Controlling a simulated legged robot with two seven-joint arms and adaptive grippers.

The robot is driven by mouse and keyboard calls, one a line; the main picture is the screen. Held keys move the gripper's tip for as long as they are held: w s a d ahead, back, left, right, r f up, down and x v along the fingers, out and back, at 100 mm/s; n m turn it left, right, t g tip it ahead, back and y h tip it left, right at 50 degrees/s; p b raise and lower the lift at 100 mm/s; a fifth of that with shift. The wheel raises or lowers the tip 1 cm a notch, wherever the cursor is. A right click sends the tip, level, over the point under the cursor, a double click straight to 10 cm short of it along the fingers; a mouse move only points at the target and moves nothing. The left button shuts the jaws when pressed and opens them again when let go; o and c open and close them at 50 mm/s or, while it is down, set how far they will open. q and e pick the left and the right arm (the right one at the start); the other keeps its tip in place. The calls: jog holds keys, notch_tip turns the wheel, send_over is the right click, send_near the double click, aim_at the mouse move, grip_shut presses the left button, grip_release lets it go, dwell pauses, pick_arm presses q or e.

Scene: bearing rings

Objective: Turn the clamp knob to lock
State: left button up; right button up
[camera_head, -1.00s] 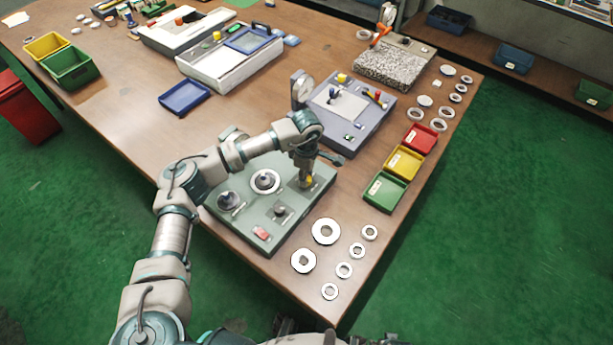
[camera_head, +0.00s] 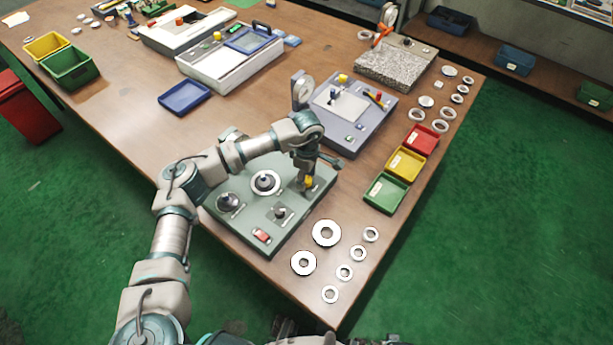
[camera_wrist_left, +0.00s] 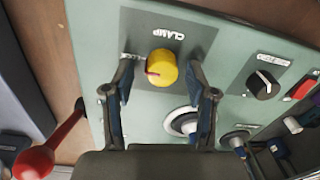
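The yellow clamp knob (camera_head: 309,182) sits at the right corner of the grey-green panel box (camera_head: 265,222). In the left wrist view the knob (camera_wrist_left: 162,68) is round, with a reddish mark on its left side, beside the word CLAMP. A smaller label left of it is partly hidden by a finger. My left gripper (camera_wrist_left: 161,72) is open, one finger on each side of the knob, with visible gaps. In the head view my left gripper (camera_head: 304,184) points down over that corner. My right gripper does not show.
The panel also carries a black knob (camera_wrist_left: 263,85), a red switch (camera_head: 262,236) and a round spindle (camera_head: 266,182). Several metal rings (camera_head: 326,233) lie in front. Green (camera_head: 385,195), yellow and red bins stand right. A red-balled lever (camera_wrist_left: 35,162) shows near my left gripper.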

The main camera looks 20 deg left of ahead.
aim_at(307, 176)
pick_arm(q)
jog(key=shift+r, duration=0.3)
notch_tip(307, 176, up, 11)
jog(key=shift+w+r, duration=0.15)
jog(key=shift+w, duration=0.15)
dwell(0.3)
